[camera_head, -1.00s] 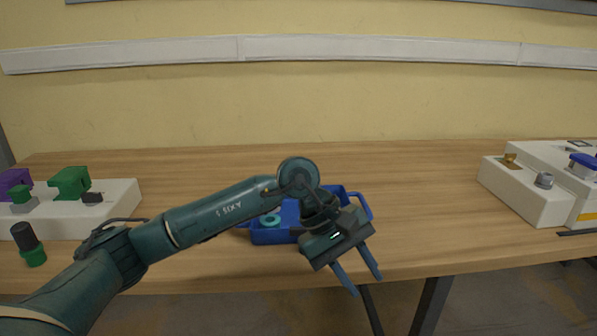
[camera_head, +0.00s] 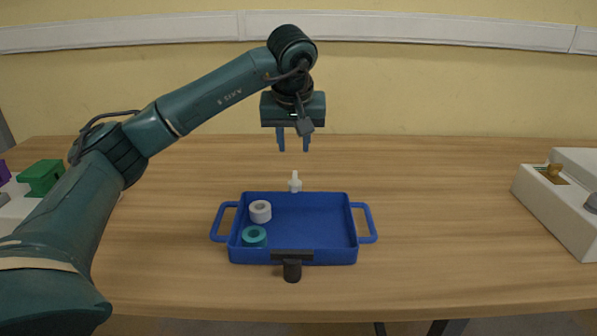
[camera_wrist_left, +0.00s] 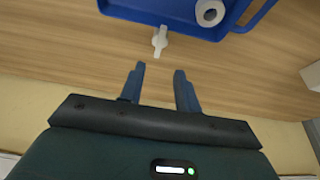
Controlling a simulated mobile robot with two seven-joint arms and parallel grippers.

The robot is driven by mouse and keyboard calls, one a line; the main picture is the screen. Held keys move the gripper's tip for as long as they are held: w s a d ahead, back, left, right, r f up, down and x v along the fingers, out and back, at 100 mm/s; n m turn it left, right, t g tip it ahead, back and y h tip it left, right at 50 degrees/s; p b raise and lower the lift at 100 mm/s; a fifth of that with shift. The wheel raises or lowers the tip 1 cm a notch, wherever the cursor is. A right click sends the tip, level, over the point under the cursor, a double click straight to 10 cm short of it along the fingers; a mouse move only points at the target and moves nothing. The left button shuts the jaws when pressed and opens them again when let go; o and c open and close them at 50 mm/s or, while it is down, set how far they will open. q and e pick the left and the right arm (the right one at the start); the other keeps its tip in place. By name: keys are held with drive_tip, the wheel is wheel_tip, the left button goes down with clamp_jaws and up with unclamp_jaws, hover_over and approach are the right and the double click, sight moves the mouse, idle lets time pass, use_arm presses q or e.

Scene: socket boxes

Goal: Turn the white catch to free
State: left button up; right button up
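The white catch (camera_head: 295,182) stands at the middle of the far edge of the blue tray (camera_head: 353,225). It also shows in the left wrist view (camera_wrist_left: 159,41), at the tray's rim (camera_wrist_left: 150,18). My left gripper (camera_head: 293,150) points down above the table behind the tray, higher than the catch and apart from it. In the left wrist view its two fingers (camera_wrist_left: 160,66) are spread with nothing between them. My right gripper is in neither view.
In the tray lie a white ring (camera_head: 260,211) and a teal ring (camera_head: 254,236). A black catch (camera_head: 292,270) is at the tray's near edge. Pale boxes stand at the left and right (camera_head: 556,207). The table (camera_head: 430,190) around the tray is clear.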

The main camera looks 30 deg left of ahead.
sight(295, 179)
use_arm(q)
drive_tip(key=b+x, duration=0.1)
drive_tip(key=x, duration=1)
drive_tip(key=shift+f, duration=0.15)
drive_tip(key=shift+c, duration=0.3)
clamp_jaws()
